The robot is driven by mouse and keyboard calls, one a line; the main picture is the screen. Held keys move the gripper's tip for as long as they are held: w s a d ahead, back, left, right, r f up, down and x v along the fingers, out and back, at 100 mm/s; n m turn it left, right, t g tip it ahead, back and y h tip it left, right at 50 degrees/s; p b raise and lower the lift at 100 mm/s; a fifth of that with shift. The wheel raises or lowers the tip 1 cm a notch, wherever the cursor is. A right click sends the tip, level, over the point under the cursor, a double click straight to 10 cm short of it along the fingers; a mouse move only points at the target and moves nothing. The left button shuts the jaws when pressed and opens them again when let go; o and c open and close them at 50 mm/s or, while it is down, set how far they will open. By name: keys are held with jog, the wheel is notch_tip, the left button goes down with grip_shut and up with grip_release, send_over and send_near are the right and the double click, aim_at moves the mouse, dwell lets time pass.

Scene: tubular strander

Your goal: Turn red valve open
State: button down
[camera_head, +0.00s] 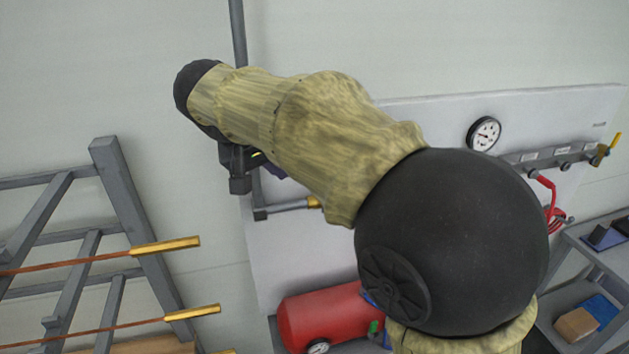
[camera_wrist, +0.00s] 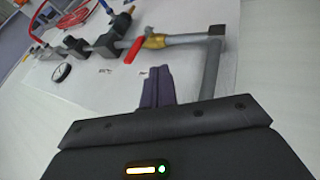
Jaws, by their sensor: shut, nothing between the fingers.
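The red valve lever (camera_wrist: 134,50) shows in the wrist view beside a brass valve body (camera_wrist: 155,42) on a grey pipe. The lever slants down and left from the valve, across the pipe line. My gripper (camera_wrist: 156,74) is shut and empty, its dark purple fingers together. In the picture its tips lie just below the valve and lever; they appear apart from them, but the depth is hard to tell. In the head view my arm hides the lever, and only a bit of brass (camera_head: 314,202) shows under it. My gripper (camera_head: 268,168) is partly hidden there.
A white panel (camera_wrist: 200,75) backs the pipework, with a gauge (camera_wrist: 62,72) and a coiled red hose (camera_wrist: 76,18). The grey pipe (camera_wrist: 211,75) bends at the right. A red tank (camera_head: 325,315) stands below, and a grey rack (camera_head: 125,190) stands left.

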jog(key=w+d+f+p, duration=0.4)
jog(key=d+f, duration=0.2)
jog(key=shift+w+d+f, duration=0.2)
dwell(0.5)
